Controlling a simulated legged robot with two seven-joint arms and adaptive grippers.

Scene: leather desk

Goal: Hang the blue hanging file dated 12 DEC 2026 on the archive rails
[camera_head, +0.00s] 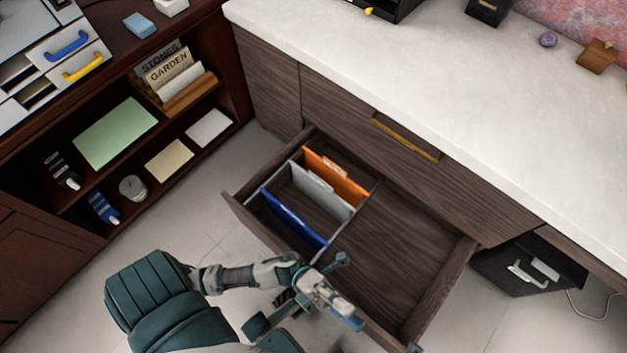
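A blue hanging file (294,218) hangs upright across the left part of the open wooden drawer, at the end nearest me. Its date is too small to read. Thin grey archive rails (349,216) run along that part of the drawer. A grey-white file (321,191) and an orange file (336,177) hang behind the blue one. My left gripper (346,291) is over the drawer's front edge, to the right of and below the blue file, apart from it. Only a small teal tip, perhaps my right gripper, shows at the bottom edge.
The drawer's right part (415,235) is empty. The white counter (430,110) overhangs it behind. A dark shelf at left holds a green sheet (115,132), a card holder (181,92) and small items. A black box (528,268) stands right of the drawer.

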